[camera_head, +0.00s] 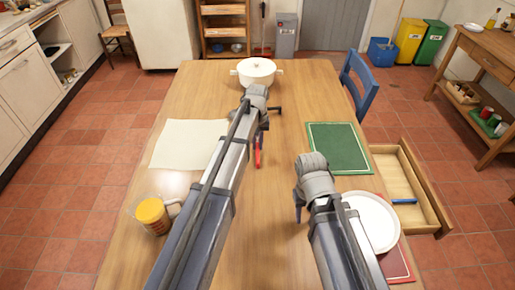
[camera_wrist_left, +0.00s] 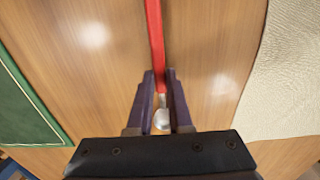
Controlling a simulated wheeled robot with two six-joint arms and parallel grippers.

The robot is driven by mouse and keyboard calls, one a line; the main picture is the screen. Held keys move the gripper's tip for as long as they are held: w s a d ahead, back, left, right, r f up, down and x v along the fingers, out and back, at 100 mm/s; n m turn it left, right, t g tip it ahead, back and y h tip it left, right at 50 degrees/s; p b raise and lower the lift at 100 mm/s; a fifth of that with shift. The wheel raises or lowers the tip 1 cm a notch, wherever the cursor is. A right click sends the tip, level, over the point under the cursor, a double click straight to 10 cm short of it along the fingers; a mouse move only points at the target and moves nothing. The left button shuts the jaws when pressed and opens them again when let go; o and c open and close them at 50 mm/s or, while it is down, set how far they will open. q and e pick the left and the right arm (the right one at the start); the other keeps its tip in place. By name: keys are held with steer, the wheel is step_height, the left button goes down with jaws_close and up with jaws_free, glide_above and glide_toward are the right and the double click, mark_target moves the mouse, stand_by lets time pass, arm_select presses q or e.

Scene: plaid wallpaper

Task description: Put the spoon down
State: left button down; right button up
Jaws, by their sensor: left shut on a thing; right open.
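The spoon has a red handle (camera_head: 257,153) and a silver end. My left gripper (camera_head: 262,132) is shut on the spoon above the middle of the table, partly hidden by my own arm in the head view. In the left wrist view the red handle (camera_wrist_left: 155,40) runs up from the fingers, and the silver part (camera_wrist_left: 161,117) lies between them. I cannot tell whether the spoon touches the table. My right gripper (camera_head: 298,206) is open above the table, left of the white plate.
The wooden table (camera_head: 203,92) holds a white pot (camera_head: 256,73), a cream cloth (camera_head: 183,145), a green mat (camera_head: 338,148), a white plate (camera_head: 372,222) and a jar with an orange lid (camera_head: 152,213). An open drawer (camera_head: 425,200) juts out at right. A blue chair (camera_head: 362,82) stands behind it.

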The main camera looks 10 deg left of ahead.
mark_target(258, 146)
steer(key=shift+r, duration=0.1)
stand_by(0.3)
arm_select(q)
step_height(258, 146, up, 10)
steer(key=p, duration=1)
arm_select(e)
step_height(258, 146, up, 10)
arm_select(q)
steer(key=shift+s, duration=0.1)
arm_select(e)
steer(key=shift+s, duration=0.1)
